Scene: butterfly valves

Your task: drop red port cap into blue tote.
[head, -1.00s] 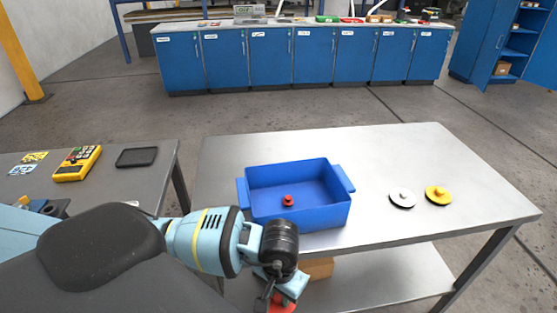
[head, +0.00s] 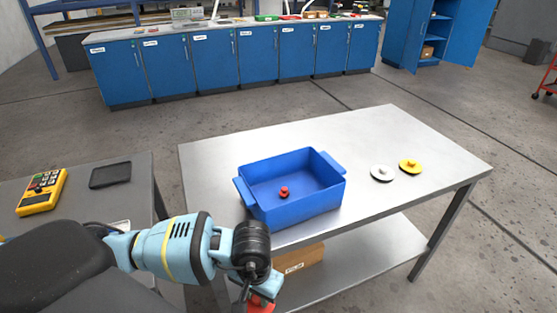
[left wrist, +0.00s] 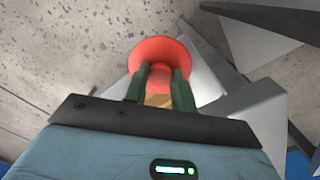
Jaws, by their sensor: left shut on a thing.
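The blue tote (head: 296,210) stands on the metal table, with one small red cap (head: 284,192) inside it on its floor. My left gripper (head: 258,292) is in front of the table's near edge, below the tote in the head view. It is shut on another red port cap (head: 262,305), partly hidden there by the gripper. The left wrist view shows this cap's round red flange (left wrist: 160,52) and its knob between the two dark fingers. My right gripper is not in view.
A grey cap (head: 382,173) and a yellow cap (head: 410,166) lie right of the tote on the metal table (head: 440,150). A cardboard box (head: 300,258) sits on the lower shelf. A side table at left holds a yellow meter (head: 42,191) and a black tray (head: 110,175).

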